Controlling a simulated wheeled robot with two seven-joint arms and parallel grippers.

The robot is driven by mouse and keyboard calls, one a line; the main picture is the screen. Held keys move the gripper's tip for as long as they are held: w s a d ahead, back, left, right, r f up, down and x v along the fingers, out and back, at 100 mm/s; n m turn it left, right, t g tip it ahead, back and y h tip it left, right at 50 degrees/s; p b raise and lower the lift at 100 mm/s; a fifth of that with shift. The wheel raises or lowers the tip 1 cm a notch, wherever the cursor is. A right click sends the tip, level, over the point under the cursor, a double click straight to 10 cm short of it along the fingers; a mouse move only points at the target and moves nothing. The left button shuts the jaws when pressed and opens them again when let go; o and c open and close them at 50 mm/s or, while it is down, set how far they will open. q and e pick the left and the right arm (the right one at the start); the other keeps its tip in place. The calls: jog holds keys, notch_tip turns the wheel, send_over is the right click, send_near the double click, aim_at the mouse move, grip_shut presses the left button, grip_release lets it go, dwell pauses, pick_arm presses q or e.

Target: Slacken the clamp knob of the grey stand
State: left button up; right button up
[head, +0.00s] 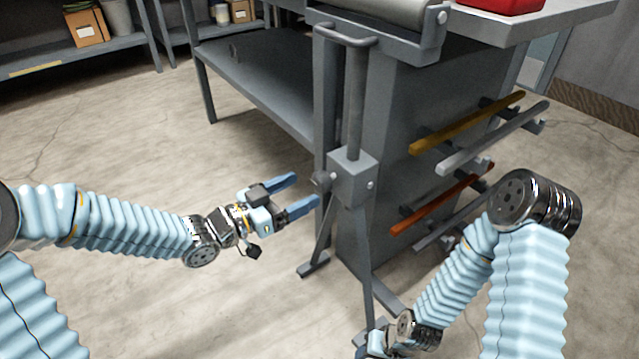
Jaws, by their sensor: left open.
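The grey stand (352,178) stands upright in the middle of the head view, with a block-shaped clamp on its post, splayed legs and a bar handle on top. The clamp knob (321,181) is a small dark knob on the left side of the clamp block. My left gripper (307,190) is open and empty, its two blue fingers pointing right at the knob. The fingertips are just left of the knob; I cannot tell whether they touch it. My right gripper is mostly cut off at the bottom edge (375,345), low near the stand's leg, and its fingers do not show.
A grey workbench (560,25) with a roller and a red case (502,5) stands behind the stand. Yellow, grey and orange bars (440,204) stick out on its right side. Shelves with boxes (86,27) are at the back left. The floor at left is clear.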

aim_at(317, 183)
pick_arm(q)
jog(key=x, duration=0.6)
jog(key=c, duration=0.9)
jog(key=shift+c, duration=0.2)
